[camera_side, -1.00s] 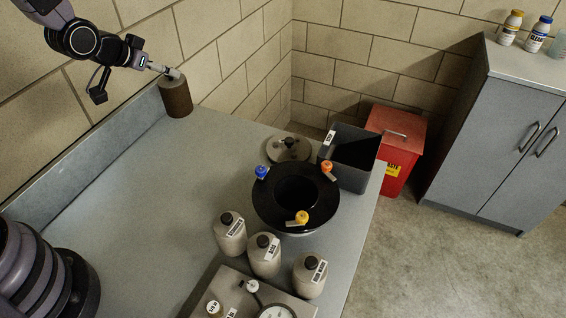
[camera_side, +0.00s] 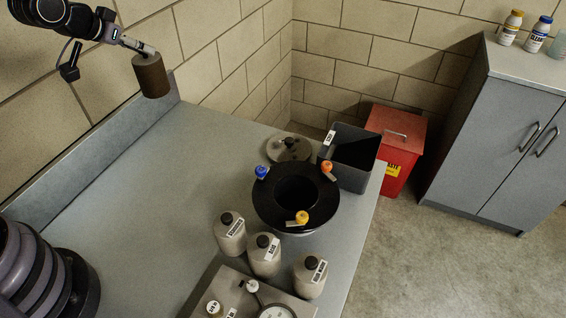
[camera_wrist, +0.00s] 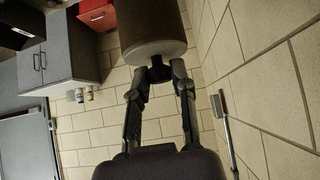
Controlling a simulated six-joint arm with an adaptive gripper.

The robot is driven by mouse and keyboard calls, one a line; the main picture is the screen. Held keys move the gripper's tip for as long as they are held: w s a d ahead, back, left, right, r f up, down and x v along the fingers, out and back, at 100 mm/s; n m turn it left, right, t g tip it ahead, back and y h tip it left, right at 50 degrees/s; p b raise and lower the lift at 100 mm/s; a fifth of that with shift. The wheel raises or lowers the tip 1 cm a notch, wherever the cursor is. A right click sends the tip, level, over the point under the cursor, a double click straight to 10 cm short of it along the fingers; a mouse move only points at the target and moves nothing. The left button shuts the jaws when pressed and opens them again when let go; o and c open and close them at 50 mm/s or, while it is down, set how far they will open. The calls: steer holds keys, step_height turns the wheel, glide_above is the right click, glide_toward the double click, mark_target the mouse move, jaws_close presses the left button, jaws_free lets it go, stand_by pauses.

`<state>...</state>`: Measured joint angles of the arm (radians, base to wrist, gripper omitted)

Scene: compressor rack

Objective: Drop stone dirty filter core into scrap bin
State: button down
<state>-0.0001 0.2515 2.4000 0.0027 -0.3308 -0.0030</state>
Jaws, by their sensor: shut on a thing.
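My gripper (camera_side: 137,46) is in the upper left of the side view, high above the left end of the bench. It is shut on the brown cylindrical filter core (camera_side: 151,75), which hangs below the fingertips, slightly tilted. In the wrist view the gripper (camera_wrist: 160,75) holds the core (camera_wrist: 150,25) by a dark stub at its pale end cap. The dark grey open box (camera_side: 352,156) with a white label, likely the scrap bin, stands at the bench's far right corner, well to the right of the core. Its label text is too small to read.
A black-rimmed round housing (camera_side: 266,205) with blue, orange and yellow knobs stands mid-bench. A round lid (camera_side: 289,148) lies behind it. Several labelled bottles (camera_side: 264,255) and a gauge box (camera_side: 262,298) stand in front. A red container (camera_side: 396,150) is on the floor.

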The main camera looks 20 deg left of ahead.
steer(key=r, duration=0.7)
steer(key=shift+w+d, duration=0.25)
steer(key=shift+w, duration=0.1)
steer(key=w+d+m+g+h, duration=0.1)
steer(key=w+d+m+h, duration=0.15)
steer(key=w+d, duration=0.65)
steer(key=w+d+m+h, duration=0.1)
steer(key=w+d+m, duration=0.3)
steer(key=d, duration=1)
steer(key=d+m+g+h, duration=0.2)
steer(key=d+m+h, duration=0.1)
steer(key=d, duration=1.5)
step_height(320, 180, down, 17)
steer(key=shift+w+d+f, duration=0.15)
steer(key=shift+w+f, duration=0.05)
steer(key=shift+w, duration=0.25)
steer(key=shift+n, duration=0.25)
steer(key=c, duration=0.9)
jaws_free()
steer(key=shift+o, duration=0.2)
steer(key=shift+s, duration=0.1)
